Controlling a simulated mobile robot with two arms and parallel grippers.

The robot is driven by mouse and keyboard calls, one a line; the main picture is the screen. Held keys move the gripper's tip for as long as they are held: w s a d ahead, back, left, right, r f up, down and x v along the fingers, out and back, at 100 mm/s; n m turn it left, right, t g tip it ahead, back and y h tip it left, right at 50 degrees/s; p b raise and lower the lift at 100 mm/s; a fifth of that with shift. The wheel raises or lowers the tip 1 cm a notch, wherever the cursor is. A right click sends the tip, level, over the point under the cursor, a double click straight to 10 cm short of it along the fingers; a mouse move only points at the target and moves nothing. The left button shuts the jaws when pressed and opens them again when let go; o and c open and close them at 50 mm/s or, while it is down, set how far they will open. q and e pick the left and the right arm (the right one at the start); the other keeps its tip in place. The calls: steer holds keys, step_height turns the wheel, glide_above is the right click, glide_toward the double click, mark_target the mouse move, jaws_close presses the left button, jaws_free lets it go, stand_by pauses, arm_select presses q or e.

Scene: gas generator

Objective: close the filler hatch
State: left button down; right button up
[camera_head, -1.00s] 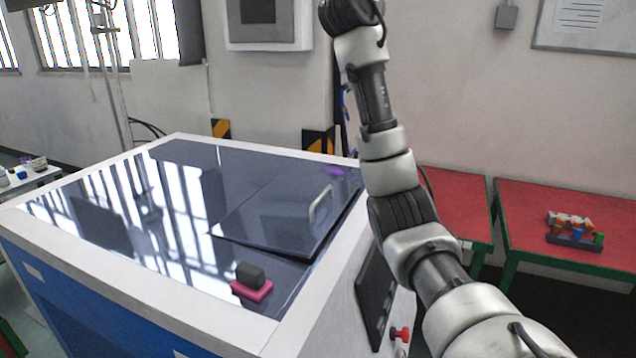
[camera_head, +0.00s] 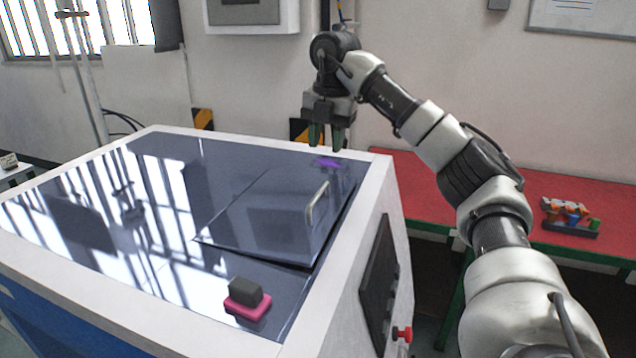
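The filler hatch (camera_head: 262,216) is a dark glossy panel on the right part of the generator's top (camera_head: 150,222). A light curved handle (camera_head: 317,204) stands near its right edge. A dark line shows along its near and right edges, and the panel looks slightly raised; I cannot tell whether it is fully down. My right gripper (camera_head: 326,138) hangs above the far right part of the generator top, beyond the hatch and its handle. Its two greenish fingers point down with a gap between them, empty. My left gripper is out of view.
A dark block on a pink base (camera_head: 247,298) sits near the front of the top. A purple patch (camera_head: 328,162) lies beyond the hatch. A dark panel (camera_head: 379,285) and red knob (camera_head: 403,334) are on the side. A red table (camera_head: 590,205) stands right.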

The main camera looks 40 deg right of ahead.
mark_target(320, 191)
steer(key=f, duration=0.9)
steer(key=shift+w+a+f+p, duration=0.15)
steer(key=shift+w+a+p, duration=0.1)
steer(key=shift+w+p, duration=0.15)
steer(key=shift+a+f, duration=0.1)
steer(key=shift+f, duration=0.45)
jaws_close()
